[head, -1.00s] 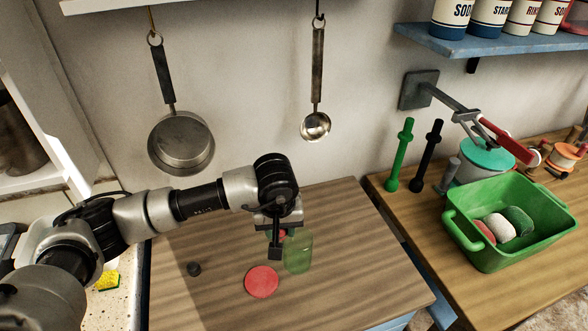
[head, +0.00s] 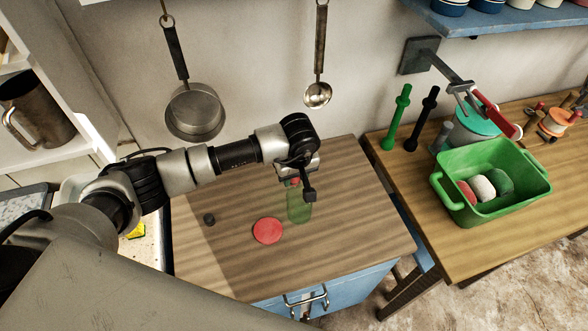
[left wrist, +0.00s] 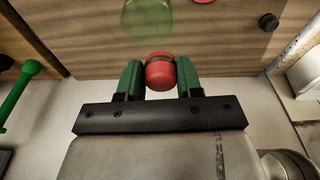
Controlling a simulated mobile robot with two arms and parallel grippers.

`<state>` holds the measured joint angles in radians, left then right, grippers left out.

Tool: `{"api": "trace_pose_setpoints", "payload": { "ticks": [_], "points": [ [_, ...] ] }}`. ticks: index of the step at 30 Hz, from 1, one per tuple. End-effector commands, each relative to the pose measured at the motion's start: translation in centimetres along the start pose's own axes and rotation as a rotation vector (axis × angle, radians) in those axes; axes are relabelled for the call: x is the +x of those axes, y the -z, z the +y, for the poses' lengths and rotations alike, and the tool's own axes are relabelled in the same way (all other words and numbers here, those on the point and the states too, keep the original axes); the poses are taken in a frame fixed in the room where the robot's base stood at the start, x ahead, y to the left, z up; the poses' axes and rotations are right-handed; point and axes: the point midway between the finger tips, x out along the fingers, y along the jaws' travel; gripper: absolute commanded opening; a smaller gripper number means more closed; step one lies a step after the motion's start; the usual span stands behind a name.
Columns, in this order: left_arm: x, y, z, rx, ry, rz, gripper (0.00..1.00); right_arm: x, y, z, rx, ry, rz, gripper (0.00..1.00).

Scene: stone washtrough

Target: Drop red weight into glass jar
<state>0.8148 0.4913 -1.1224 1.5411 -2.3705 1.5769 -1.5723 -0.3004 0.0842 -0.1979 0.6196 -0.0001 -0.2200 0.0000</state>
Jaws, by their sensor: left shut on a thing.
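My left gripper (left wrist: 160,80) is shut on the red weight (left wrist: 160,72), a small red cylinder with a dark band, held between green finger pads. In the head view the gripper (head: 298,182) is at the top of the glass jar (head: 300,208), partly overlapping it. The jar is pale green, see-through and upright on the wooden counter. In the left wrist view the jar (left wrist: 148,20) shows beyond the weight, cut by the top edge. Most of the weight is hidden in the head view. My right gripper is not in view.
A flat red disc (head: 267,230) lies left of the jar. A small dark knob-like piece (head: 209,219) lies farther left. The wooden counter (head: 345,235) is clear right of the jar. A green tub (head: 497,208) stands on the table at the right. A pan (head: 195,112) and ladle (head: 318,94) hang behind.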

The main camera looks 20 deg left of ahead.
Motion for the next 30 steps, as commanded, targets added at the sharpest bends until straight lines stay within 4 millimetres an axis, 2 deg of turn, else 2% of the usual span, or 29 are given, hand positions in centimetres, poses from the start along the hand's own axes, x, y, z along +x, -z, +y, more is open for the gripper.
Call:
{"api": "trace_pose_setpoints", "payload": {
  "ticks": [1, 6, 16, 17, 22, 30],
  "points": [
    [1.0, -0.2, 0.0, 0.001, 0.001, -0.002, 0.12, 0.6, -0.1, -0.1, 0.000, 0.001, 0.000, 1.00],
    [2.6, -0.4, 0.0, -0.001, 0.000, -0.001, 0.12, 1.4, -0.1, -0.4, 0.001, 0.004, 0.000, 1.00],
    [2.9, -0.4, 0.0, 0.001, 0.000, 0.001, 0.12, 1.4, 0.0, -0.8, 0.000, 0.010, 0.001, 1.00],
    [2.9, -0.4, 0.0, 0.001, 0.000, 0.001, 0.39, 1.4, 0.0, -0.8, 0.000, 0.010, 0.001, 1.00],
    [2.9, -0.4, 0.0, 0.001, 0.000, 0.001, 0.65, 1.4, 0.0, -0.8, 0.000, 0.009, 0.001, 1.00],
    [2.9, -0.4, 0.0, 0.001, 0.000, 0.001, 0.65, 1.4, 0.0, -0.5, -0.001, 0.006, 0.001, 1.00]
  ]
}}
